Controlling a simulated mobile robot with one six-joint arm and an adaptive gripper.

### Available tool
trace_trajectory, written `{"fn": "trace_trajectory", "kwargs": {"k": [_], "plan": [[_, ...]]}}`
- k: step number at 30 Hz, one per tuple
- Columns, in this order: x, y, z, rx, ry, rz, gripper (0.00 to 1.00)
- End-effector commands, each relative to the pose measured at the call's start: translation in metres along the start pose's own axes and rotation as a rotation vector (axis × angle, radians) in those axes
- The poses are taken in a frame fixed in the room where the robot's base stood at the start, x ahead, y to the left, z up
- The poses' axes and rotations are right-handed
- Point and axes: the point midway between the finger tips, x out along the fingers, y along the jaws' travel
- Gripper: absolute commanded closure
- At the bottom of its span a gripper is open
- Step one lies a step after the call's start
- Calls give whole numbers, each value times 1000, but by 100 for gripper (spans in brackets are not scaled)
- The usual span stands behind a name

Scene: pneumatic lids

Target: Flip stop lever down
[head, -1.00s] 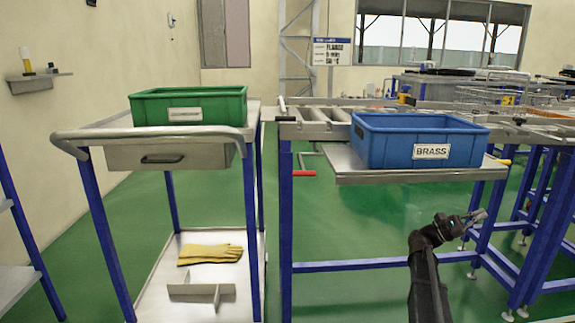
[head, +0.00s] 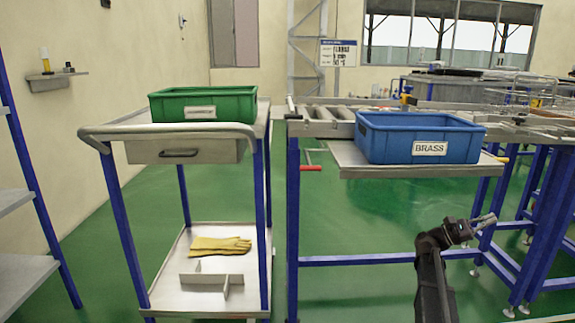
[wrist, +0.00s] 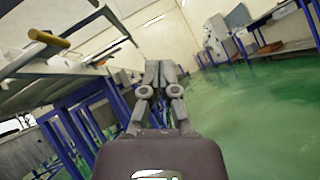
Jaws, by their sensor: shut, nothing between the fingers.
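A red-gripped lever (head: 311,168) on a bent metal rod hangs at the left end of the roller conveyor, below its edge. A yellow handle (head: 502,159) sticks out at the right of the shelf under the blue bin; a yellow-gripped lever (wrist: 48,38) shows at the upper left of the wrist view. I cannot tell which of these is the stop lever. My gripper (head: 486,218) is shut and empty, low at the right in front of the blue-legged frame, apart from both handles. In the wrist view my gripper (wrist: 160,66) points ahead over the floor.
A blue bin (head: 390,148) labelled BRASS sits on the metal shelf (head: 352,166) at the conveyor. A cart (head: 112,134) at left carries a green bin (head: 165,107), with yellow gloves (head: 215,245) on its lower shelf. Green floor lies open under the conveyor.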

Motion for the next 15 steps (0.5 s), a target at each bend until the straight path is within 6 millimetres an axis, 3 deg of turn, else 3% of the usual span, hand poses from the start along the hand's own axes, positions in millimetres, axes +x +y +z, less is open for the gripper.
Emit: {"fn": "trace_trajectory", "kwargs": {"k": [15], "plan": [[4,-7,22,103,167,-84,100]]}}
